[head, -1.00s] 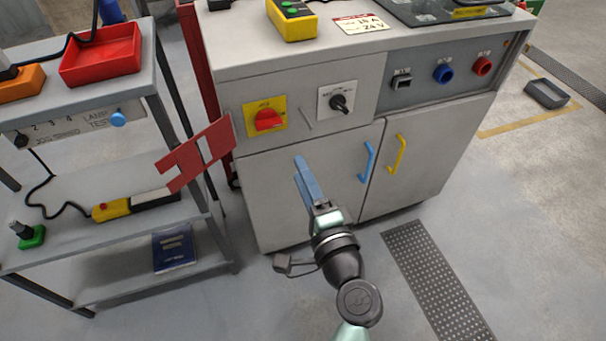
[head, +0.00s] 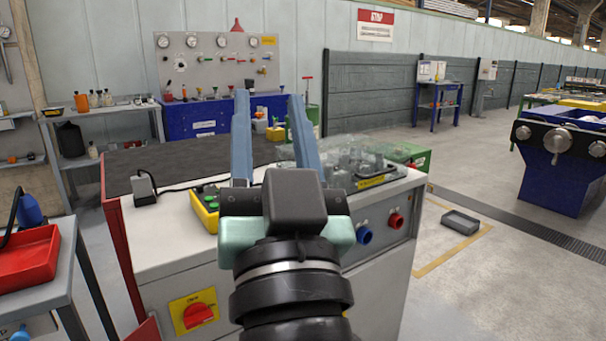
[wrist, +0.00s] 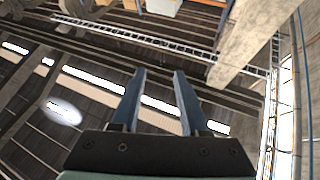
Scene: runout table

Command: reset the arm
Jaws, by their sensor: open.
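My gripper (head: 268,118) is raised in the middle of the head view, with its two blue fingers pointing up and spread apart. Nothing is between the fingers. In the wrist view my gripper (wrist: 158,78) also shows open and empty, facing the roof beams and bright skylights. My arm stands upright in front of the grey cabinet (head: 160,270) and hides part of its top and front.
A yellow button box (head: 203,212) and a clear-covered unit (head: 345,160) stand on the cabinet. A red tray (head: 28,258) sits on the shelf at left. A grey bin (head: 460,222) lies on the floor at right. Open floor (head: 480,270) lies right of the cabinet.

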